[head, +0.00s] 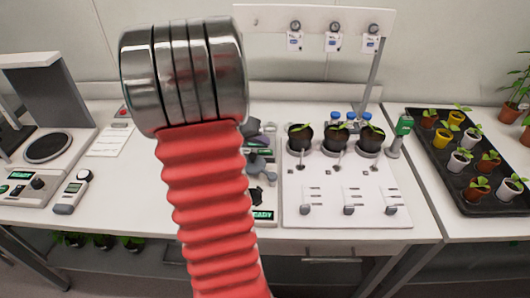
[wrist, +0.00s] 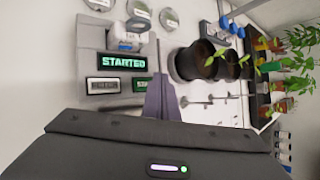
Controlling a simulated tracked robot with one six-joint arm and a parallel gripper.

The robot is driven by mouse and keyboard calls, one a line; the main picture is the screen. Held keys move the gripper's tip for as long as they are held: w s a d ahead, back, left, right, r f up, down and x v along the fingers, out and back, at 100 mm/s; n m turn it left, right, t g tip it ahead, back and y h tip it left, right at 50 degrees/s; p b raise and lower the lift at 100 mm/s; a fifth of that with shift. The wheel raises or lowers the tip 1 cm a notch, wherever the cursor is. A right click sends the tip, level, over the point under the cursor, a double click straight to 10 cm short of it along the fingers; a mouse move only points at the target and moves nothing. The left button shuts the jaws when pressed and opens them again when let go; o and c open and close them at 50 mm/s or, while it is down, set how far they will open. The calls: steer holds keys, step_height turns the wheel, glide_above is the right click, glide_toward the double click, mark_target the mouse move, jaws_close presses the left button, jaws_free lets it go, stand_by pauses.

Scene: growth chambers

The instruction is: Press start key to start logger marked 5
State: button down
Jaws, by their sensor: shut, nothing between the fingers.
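In the wrist view a device carries a dark display (wrist: 122,61) with green letters reading STARTED. Below it are a grey key (wrist: 103,86) and a dark key with green lettering (wrist: 141,84), whose label I cannot read fully. My gripper (wrist: 162,98) is shut and empty, its purple-grey fingers pointing at the panel beside the green-lettered key. I cannot tell whether they touch it. No number 5 is legible. In the head view my red arm hides much of the bench's middle, and a display (head: 262,215) there reads READY.
A white panel (head: 345,215) with several levers and dark plant pots (head: 300,137) stands right of my arm. A black tray (head: 424,160) of seedlings is further right. At the left are a scale-like device (head: 48,147) and a handheld meter (head: 72,190).

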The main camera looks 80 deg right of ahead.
mark_target(262, 153)
steer(key=shift+r, duration=2.1)
steer(key=w+a+r+m+t, duration=0.2)
steer(key=w+a+m, duration=0.3)
steer(key=a, duration=0.4)
steer(key=w+a+r+m+t+y, duration=0.1)
steer(key=w+a+r+m+t, duration=0.1)
steer(key=w+a, duration=0.55)
steer(key=w+a+r+m+t, duration=0.25)
steer(key=w+a+m, duration=0.2)
steer(key=a, duration=0.45)
steer(key=a+r+m+t+y, duration=0.2)
steer(key=a+m+t+y, duration=0.2)
steer(key=a, duration=2.4)
steer(key=m+y, duration=0.2)
steer(key=m, duration=0.2)
steer(key=shift+a, duration=0.25)
